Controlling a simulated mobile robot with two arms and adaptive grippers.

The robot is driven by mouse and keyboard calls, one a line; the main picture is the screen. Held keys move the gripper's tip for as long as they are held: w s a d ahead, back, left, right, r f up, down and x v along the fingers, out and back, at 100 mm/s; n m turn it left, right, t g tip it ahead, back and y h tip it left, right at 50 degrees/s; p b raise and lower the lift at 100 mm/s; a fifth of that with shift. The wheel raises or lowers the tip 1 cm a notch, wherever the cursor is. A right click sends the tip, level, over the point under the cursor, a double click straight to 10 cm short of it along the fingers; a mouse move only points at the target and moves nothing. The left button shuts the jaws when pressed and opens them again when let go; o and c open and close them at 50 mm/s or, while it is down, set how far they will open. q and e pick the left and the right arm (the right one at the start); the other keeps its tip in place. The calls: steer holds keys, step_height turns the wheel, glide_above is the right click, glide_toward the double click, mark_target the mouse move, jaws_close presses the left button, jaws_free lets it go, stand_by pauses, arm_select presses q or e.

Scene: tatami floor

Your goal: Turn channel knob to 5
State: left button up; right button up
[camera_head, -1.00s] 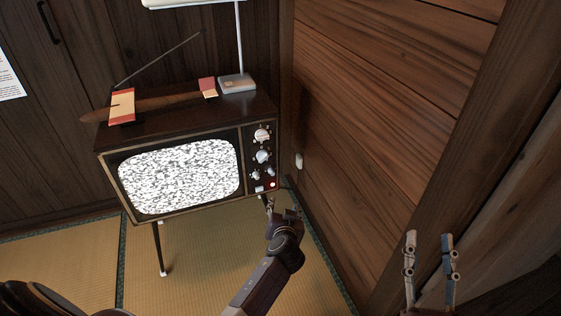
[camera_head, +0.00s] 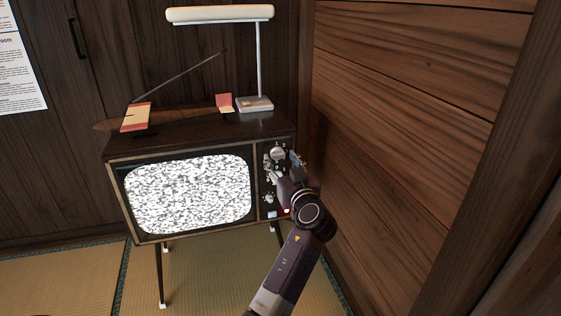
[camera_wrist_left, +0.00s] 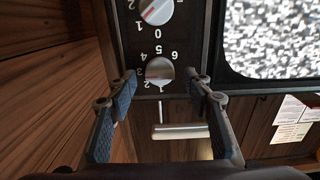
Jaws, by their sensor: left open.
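An old television (camera_head: 115,168) with a static-filled screen (camera_head: 188,195) stands on thin legs, its knob panel at the screen's right. The top silver dial knob (camera_head: 278,153) shows above my left gripper (camera_head: 284,163), which is open in front of the panel. In the left wrist view, which is upside down, the open fingers (camera_wrist_left: 160,88) stand either side of this numbered knob (camera_wrist_left: 160,72), apart from it. Its red mark points near 3. A second numbered knob (camera_wrist_left: 157,10) shows at the picture's top edge. My right gripper is out of view.
A white desk lamp (camera_head: 259,70) and a long brown object with red-and-cream pieces (camera_head: 136,117) are on the television's top. A wooden wall (camera_head: 420,130) rises close on the right. Tatami (camera_head: 205,275) lies open below.

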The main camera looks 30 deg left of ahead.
arm_select(q)
steer(key=shift+x, duration=0.8)
steer(key=c, duration=1.1)
steer(key=shift+c, duration=0.2)
